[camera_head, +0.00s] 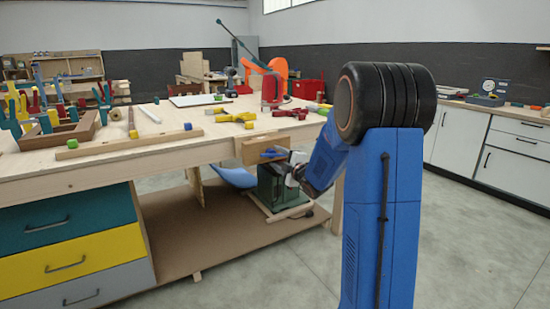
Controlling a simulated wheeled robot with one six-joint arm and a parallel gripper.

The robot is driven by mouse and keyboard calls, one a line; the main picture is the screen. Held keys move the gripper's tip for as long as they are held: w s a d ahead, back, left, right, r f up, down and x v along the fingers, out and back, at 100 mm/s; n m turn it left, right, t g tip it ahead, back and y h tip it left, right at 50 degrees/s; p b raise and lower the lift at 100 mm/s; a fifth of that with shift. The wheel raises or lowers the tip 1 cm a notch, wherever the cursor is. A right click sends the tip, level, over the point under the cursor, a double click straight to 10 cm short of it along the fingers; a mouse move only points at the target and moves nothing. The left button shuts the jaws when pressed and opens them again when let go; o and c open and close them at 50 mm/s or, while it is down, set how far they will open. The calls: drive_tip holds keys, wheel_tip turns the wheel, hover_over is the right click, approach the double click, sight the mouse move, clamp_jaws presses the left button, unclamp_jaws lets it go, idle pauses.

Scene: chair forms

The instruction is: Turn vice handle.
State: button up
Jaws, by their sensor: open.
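The vice (252,150) is a wooden block on the front edge of the workbench (185,150), right of centre. My blue arm reaches in from the right, and my gripper (279,155) is at the front of the vice, small in view and open. Small blue and dark parts show close together there. I cannot tell which of them is the vice handle, or whether the gripper touches it or is around it.
Wooden bars, clamps (236,117) and hand tools lie on the bench top. A green machine (277,186) stands on the lower shelf below the vice. Coloured drawers (82,253) are at left. White cabinets (460,137) line the right; the floor between is clear.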

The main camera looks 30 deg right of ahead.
drive_tip(key=s, duration=1.5)
drive_tip(key=shift+d, duration=0.25)
drive_tip(key=shift+w+r, duration=0.1)
drive_tip(key=c, duration=1.2)
drive_tip(key=m, duration=0.1)
drive_tip(key=w+r+m, duration=0.1)
drive_tip(key=m, duration=0.1)
drive_tip(key=w+r+m, duration=0.1)
drive_tip(key=shift+d+m+g+y, duration=0.3)
drive_tip(key=shift+g+y, duration=0.1)
clamp_jaws()
drive_tip(key=w+d+r+m+g, duration=0.2)
drive_tip(key=w+d+r+m, duration=0.3)
drive_tip(key=m, duration=0.7)
drive_tip(key=w+a+f, duration=0.2)
drive_tip(key=w+f, duration=0.3)
drive_tip(key=w, duration=0.3)
drive_tip(key=shift+a, duration=0.15)
